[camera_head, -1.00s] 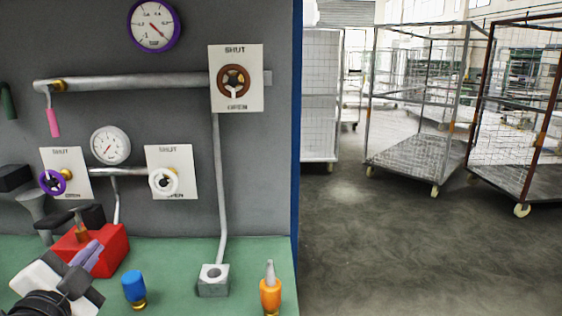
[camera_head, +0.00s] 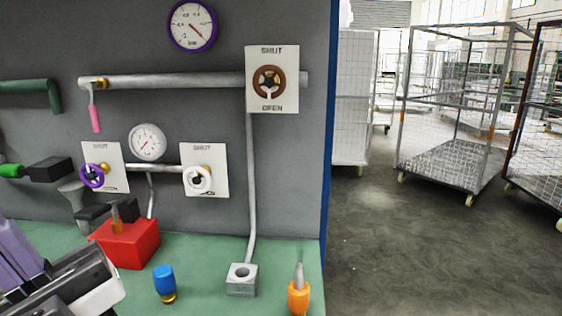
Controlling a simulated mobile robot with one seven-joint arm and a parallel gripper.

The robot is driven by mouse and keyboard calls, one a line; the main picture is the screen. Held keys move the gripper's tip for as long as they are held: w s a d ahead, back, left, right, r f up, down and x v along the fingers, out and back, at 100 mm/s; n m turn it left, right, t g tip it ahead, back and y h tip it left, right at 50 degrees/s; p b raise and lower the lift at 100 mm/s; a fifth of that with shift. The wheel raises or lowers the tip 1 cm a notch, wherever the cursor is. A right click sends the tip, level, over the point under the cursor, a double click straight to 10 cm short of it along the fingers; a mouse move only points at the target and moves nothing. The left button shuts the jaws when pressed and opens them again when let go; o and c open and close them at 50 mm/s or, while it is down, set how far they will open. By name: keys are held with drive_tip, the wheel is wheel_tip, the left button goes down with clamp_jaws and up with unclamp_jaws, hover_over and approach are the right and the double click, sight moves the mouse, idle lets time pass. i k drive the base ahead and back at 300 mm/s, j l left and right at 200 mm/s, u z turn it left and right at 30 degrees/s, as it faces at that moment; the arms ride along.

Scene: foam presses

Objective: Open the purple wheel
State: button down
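The purple wheel (camera_head: 92,176) is a small handwheel on a brass stem at the left of the wall, seen at an angle. It sits in front of a white plate (camera_head: 112,152) marked SHUT at the top; its lower lettering is hidden or too small to read. Parts of my arm and gripper (camera_head: 60,285), grey, white and purple-grey, fill the lower left corner, below and apart from the wheel.
A red box (camera_head: 127,242) stands on the green bench below the wheel. A white wheel (camera_head: 198,180) is to its right, a brown wheel (camera_head: 269,82) higher up. A pink-handled lever (camera_head: 95,118) hangs above. A dark block (camera_head: 49,168) is left. A purple-rimmed gauge (camera_head: 192,26) is at the top.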

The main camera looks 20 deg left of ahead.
sight(93, 174)
drive_tip(key=k+u, duration=0.1)
drive_tip(key=u, duration=1.35)
drive_tip(key=i+j+u, duration=0.65)
drive_tip(key=i+l, duration=0.05)
drive_tip(key=i, duration=0.05)
